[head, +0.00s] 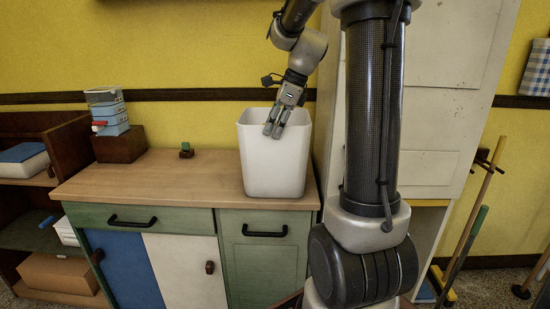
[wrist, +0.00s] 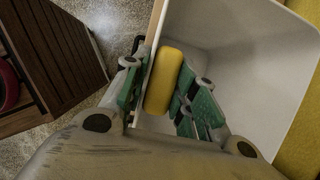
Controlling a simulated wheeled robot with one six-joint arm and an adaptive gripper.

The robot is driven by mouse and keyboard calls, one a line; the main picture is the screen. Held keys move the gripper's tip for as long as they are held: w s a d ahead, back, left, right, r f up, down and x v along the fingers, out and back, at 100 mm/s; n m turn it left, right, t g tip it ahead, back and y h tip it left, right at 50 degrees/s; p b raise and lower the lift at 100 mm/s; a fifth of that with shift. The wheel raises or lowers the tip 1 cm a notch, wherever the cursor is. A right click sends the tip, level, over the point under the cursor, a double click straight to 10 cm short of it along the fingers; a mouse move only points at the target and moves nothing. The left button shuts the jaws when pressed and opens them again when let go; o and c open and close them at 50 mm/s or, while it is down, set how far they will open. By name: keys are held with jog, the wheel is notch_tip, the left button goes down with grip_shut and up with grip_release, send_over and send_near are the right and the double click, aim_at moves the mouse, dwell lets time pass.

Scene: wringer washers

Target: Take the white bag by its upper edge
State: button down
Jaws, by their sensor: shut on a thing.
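The white bag (head: 272,165) is a stiff, open-topped, bin-like container standing upright on the wooden counter. My gripper (head: 274,128) comes down from above over its front upper edge. In the wrist view my gripper (wrist: 160,90) straddles the near wall of the white bag (wrist: 255,40). One green finger is outside the wall and the other is inside. The jaws are shut on the edge. A yellow rounded thing (wrist: 163,82) shows between the fingers on the inner side; I cannot tell whether it is pinched too.
Blue boxes (head: 108,112) stand on a brown block at the far left. A tall pale cabinet (head: 450,90) stands to the right. Dark wooden furniture (wrist: 50,50) shows in the wrist view.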

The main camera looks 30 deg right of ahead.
notch_tip(320, 180, up, 15)
dwell(0.8)
dwell(0.4)
